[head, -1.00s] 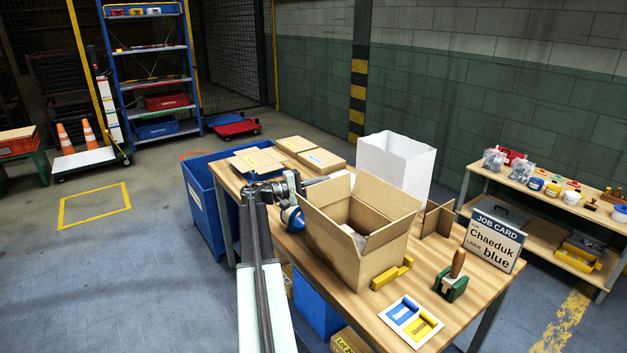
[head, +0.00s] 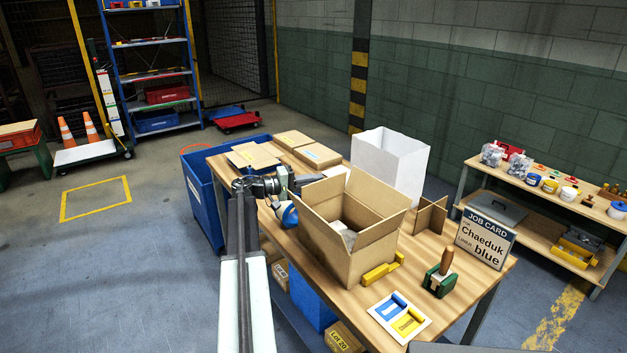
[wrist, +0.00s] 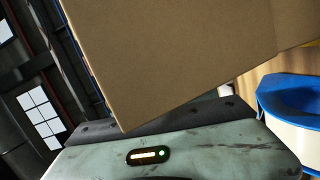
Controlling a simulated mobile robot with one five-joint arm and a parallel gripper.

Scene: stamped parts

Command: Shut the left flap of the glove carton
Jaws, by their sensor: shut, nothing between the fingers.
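The glove carton (head: 375,252) is an open brown box on the table, with its flaps raised. Its left flap (head: 323,190) stands up at the carton's left side, beside my gripper. A white item (head: 348,237) shows inside the carton. My gripper (head: 292,181) is shut and empty, just left of the flap; its fingertips are small and partly hard to make out. In the wrist view a brown cardboard panel (wrist: 180,55) fills the upper middle, very close to my gripper, and hides the fingertips. I cannot tell whether they touch.
A blue and white round object (head: 286,215) sits close below my gripper. A white open bin (head: 390,170), flat cartons (head: 318,155), cardboard dividers (head: 431,215), a yellow tool (head: 380,273) and a job card (head: 485,240) surround the carton. A blue tub (head: 203,200) stands left.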

